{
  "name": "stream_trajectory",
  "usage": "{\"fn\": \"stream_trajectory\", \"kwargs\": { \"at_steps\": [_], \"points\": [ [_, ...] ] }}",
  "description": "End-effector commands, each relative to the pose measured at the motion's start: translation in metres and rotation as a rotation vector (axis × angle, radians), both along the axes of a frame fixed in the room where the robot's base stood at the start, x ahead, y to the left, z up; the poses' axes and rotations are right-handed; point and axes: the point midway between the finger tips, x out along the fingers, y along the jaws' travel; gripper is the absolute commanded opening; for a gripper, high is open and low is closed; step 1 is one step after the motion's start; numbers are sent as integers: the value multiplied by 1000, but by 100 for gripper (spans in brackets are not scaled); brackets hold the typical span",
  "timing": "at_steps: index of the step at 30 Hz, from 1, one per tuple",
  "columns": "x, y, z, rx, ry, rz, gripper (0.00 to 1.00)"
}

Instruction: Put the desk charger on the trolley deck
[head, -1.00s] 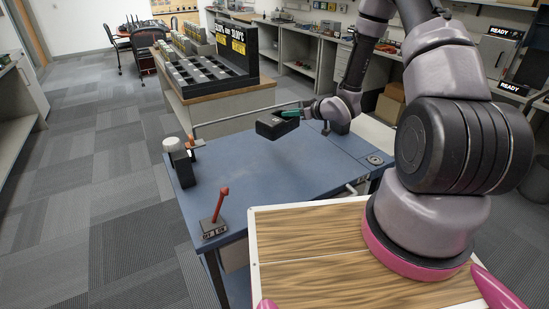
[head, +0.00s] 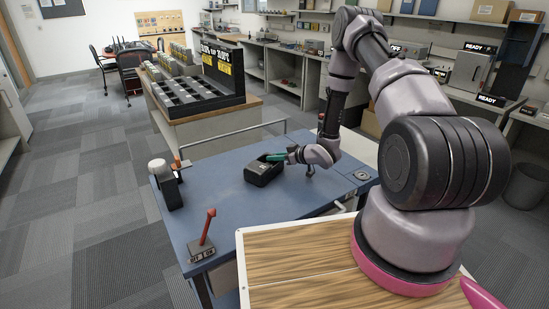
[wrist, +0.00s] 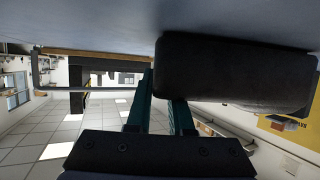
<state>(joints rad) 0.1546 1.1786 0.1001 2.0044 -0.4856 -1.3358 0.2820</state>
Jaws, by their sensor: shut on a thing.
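The desk charger (head: 262,175) is a black block with a recess in its top. In the head view it is at the far middle of the blue trolley deck (head: 225,210), upright and looking in contact with the deck. My gripper (head: 275,157) has teal fingers and is shut on the charger's upper right edge, reaching in from the right. In the upside-down wrist view the charger (wrist: 235,75) is right of the teal fingers (wrist: 160,105), close against the deck surface (wrist: 110,20). The fingertips are partly hidden by the charger there.
A dark device with a white top (head: 162,183) stands at the deck's left edge, and a red lever on a grey base (head: 204,240) at the near left corner. A rail (head: 235,133) runs along the far side. The deck's middle is clear. A rack of chargers (head: 195,90) stands beyond.

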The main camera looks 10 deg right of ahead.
Motion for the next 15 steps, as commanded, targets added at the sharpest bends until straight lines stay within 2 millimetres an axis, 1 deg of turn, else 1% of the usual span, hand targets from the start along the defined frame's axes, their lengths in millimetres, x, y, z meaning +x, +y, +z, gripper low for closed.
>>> {"fn": "stream_trajectory", "kwargs": {
  "at_steps": [6, 7, 8, 9, 15],
  "points": [
    [0, 0, -2, 1, 0, 0, 0],
    [0, 0, -3, 1, 1, 0, 24],
    [0, 0, -3, 0, 0, 0, 35],
    [0, 0, -3, 0, 0, 0, 50],
    [0, 0, -3, 0, 0, 0, 50]
  ]
}}
